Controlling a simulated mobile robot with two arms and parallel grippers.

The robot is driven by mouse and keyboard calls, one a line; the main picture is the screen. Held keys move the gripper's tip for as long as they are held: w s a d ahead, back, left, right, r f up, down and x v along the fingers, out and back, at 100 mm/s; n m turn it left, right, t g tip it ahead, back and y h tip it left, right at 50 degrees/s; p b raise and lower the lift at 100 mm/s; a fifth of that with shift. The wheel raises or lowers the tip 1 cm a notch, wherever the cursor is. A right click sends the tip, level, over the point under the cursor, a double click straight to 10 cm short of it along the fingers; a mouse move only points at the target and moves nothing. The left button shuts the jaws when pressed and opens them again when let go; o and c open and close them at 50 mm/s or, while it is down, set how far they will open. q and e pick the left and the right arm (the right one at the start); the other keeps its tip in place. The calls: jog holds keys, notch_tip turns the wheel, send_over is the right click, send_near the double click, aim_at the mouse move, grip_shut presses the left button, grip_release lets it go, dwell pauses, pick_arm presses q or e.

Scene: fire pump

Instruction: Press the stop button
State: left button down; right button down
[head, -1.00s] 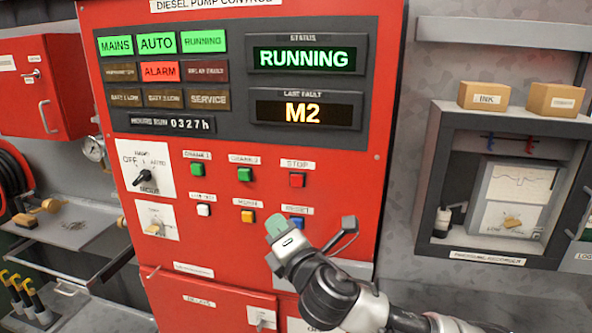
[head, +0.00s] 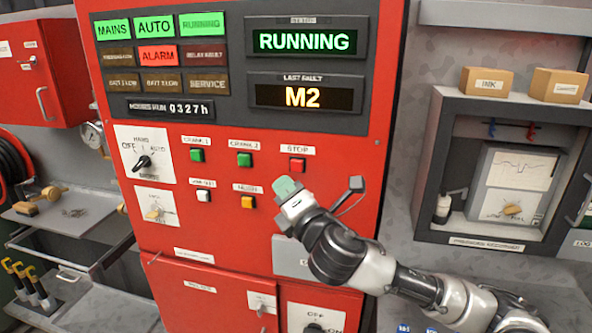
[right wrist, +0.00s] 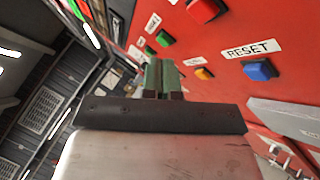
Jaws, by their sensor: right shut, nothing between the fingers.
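The red stop button (head: 297,165) is on the red pump control panel (head: 225,225), under a label reading STOP. A red button (right wrist: 203,9), apparently the same one, shows at the top edge of the right wrist view. My right gripper (head: 286,187) is shut and empty, with greenish fingertips just below and slightly left of the stop button in the head view. Its fingertips (right wrist: 162,72) also show in the right wrist view, apart from the red button. The head view does not make clear how far they are from the panel. My left gripper is not in view.
Two green buttons, a white one and a yellow one (head: 248,202) sit left of the gripper. The blue reset button (right wrist: 259,70) is hidden in the head view. The display (head: 305,41) reads RUNNING. An open recorder cabinet (head: 436,150) stands at the right.

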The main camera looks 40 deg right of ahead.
jog(key=shift+w+d, duration=1.4)
jog(key=shift+d, duration=0.2)
jog(key=shift+w+d, duration=0.1)
jog(key=shift+d, duration=0.05)
dwell(0.8)
jog(key=shift+w+d, duration=0.15)
jog(key=shift+d, duration=0.05)
jog(key=shift+w+d, duration=0.3)
jog(key=shift+d, duration=0.05)
dwell(0.9)
jog(key=shift+a, duration=0.1)
dwell(0.3)
jog(key=shift+s+a, duration=0.55)
jog(key=shift+s, duration=0.05)
jog(key=shift+a, duration=0.1)
jog(key=s+a+p, duration=0.1)
jog(key=s+a, duration=0.2)
jog(key=shift+s+a, duration=0.1)
jog(key=shift+a, duration=0.25)
